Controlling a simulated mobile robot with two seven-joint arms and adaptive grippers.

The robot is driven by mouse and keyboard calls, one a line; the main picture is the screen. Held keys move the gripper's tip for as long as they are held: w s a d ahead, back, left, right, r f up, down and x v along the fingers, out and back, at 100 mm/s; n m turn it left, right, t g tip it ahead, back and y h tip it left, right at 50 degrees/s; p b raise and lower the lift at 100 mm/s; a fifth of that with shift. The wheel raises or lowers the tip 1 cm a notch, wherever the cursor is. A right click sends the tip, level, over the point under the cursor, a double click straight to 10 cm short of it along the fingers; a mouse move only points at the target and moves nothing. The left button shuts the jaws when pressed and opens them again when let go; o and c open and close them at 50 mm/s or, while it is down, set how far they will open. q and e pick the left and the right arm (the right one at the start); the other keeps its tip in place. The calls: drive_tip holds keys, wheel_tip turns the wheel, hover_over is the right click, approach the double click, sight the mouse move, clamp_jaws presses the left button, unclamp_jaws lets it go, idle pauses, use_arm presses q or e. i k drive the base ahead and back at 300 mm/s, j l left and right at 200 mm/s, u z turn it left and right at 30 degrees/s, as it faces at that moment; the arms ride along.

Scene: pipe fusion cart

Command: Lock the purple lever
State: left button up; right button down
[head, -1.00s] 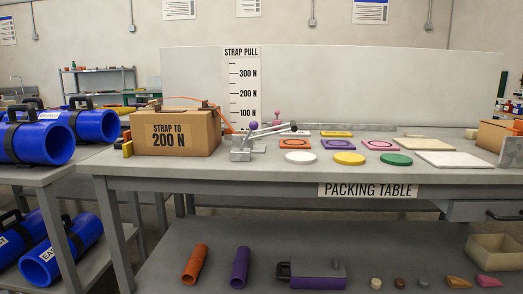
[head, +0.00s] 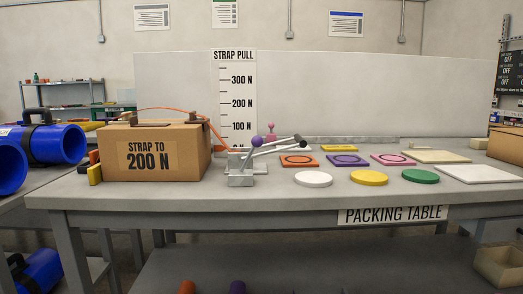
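A strapping tensioner (head: 241,172) stands on the packing table (head: 260,198), right of the cardboard box (head: 160,150) marked "STRAP TO 200 N". Its purple lever, with a purple ball knob (head: 257,141), rises from the metal body. A second lever with a dark knob (head: 299,140) slants up to the right. An orange strap (head: 178,111) runs over the box to the tensioner. The strap pull scale (head: 238,100) stands behind it. Neither of my grippers shows in the head view.
White (head: 313,179), yellow (head: 369,178) and green (head: 420,176) discs lie right of the tensioner. Square coloured plates lie behind them. Blue cylinders (head: 60,144) sit at the left. The table's front strip is mostly clear.

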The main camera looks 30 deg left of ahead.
sight(257, 142)
drive_tip(key=i+j, duration=0.1)
drive_tip(key=j, duration=0.35)
drive_tip(key=i+j, duration=0.15)
drive_tip(key=j, duration=0.3)
drive_tip(key=i+j, duration=0.1)
drive_tip(key=j, duration=0.4)
drive_tip(key=i+j, duration=0.1)
drive_tip(key=j, duration=0.35)
